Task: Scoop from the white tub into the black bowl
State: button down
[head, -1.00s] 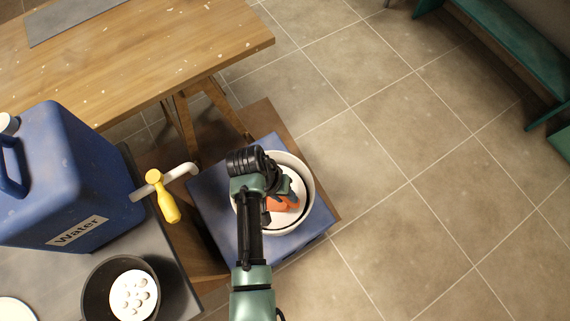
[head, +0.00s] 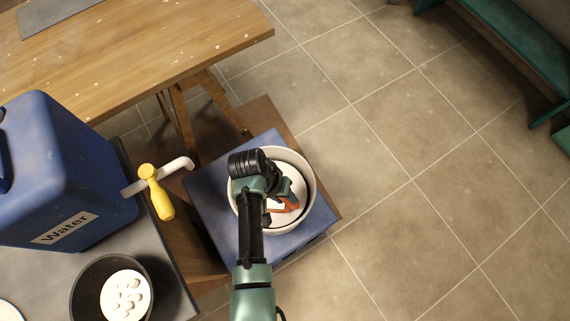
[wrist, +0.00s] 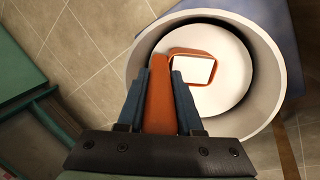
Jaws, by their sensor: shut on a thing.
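The white tub (head: 306,164) stands on a blue surface, with white contents inside. It also shows in the wrist view (wrist: 270,50). My gripper (wrist: 160,85) is shut on the handle of an orange scoop (wrist: 160,100). The scoop's head, with a white patch inside its orange rim, lies over the white contents within the tub's rim. In the head view the scoop (head: 291,208) is partly hidden by my arm. The black bowl (head: 87,285) is at the lower left on a dark counter, with white contents and several lumps in it.
A wooden table (head: 140,60) is at the upper left. Open tiled floor (head: 420,200) lies to the right, with a green bench (head: 510,45) beyond.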

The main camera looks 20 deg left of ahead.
jog(key=shift+r+g+y+p, duration=0.15)
jog(key=shift+r+y+p, duration=0.4)
jog(key=shift+r+p, duration=1.7)
jog(key=shift+r+g+y+p, duration=0.1)
jog(key=shift+r+y+p, duration=0.4)
jog(key=shift+r+p, duration=1.8)
jog(key=shift+r+g+y+p, duration=0.15)
jog(key=shift+r+y+p, duration=0.4)
jog(key=shift+r+p, duration=1.7)
jog(key=shift+f, duration=0.4)
jog(key=c, duration=1.2)
grip_release()
grip_shut()
